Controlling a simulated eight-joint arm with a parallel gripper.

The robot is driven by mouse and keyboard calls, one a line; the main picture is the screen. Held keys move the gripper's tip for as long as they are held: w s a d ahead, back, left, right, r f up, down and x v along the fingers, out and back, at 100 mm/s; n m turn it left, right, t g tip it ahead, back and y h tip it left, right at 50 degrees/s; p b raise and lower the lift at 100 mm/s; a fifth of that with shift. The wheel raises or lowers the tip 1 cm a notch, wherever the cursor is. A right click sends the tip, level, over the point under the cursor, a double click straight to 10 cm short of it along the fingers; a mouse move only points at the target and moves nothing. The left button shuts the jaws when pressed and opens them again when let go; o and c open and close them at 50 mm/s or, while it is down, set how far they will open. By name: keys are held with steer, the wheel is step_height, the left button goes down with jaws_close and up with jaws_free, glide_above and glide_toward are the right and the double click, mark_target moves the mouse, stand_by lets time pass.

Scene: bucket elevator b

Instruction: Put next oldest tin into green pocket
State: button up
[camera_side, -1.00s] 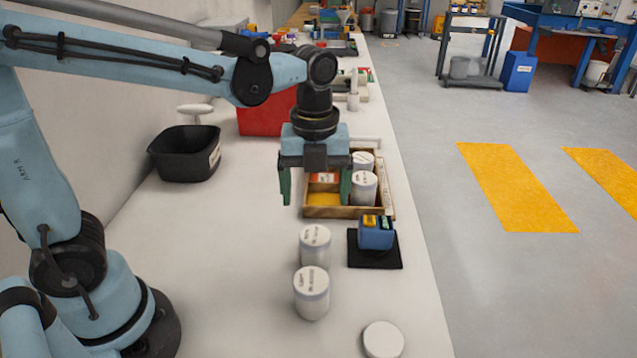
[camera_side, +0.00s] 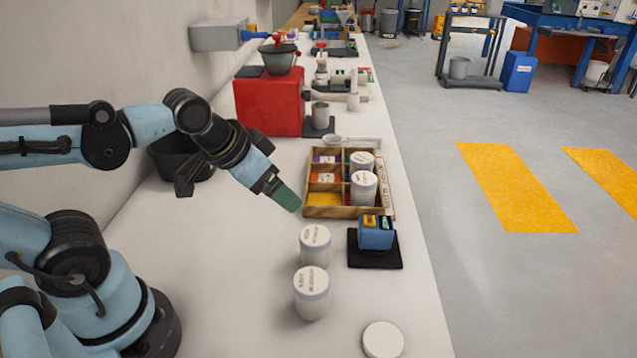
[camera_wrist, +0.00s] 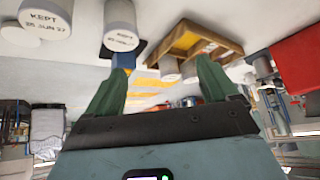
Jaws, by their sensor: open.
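Two white tins stand on the bench at the front: a rear tin (camera_side: 314,246) and a front tin (camera_side: 311,293). In the wrist view one tin (camera_wrist: 45,17) reads "KEPT 25 JUN 27"; the other tin's label (camera_wrist: 121,38) is blurred. The wooden pocket box (camera_side: 331,212) lies behind them, with purple, red and yellow pockets on its left. Two more tins (camera_side: 361,162) (camera_side: 364,188) stand in its right side. I see no green pocket floor; these tins hide the floors there. My gripper (camera_side: 286,197) is open and empty, tilted, left of the box, above the bench.
A blue device (camera_side: 376,234) on a black pad stands right of the bench tins. A white round lid (camera_side: 383,339) lies at the front right. A black bin (camera_side: 172,166) sits behind my arm, and a red machine (camera_side: 272,108) stands further back.

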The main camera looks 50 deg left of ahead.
steer(key=shift+o, duration=0.2)
steer(key=shift+a+n, duration=0.1)
steer(key=shift+n, duration=0.4)
steer(key=shift+f, duration=0.1)
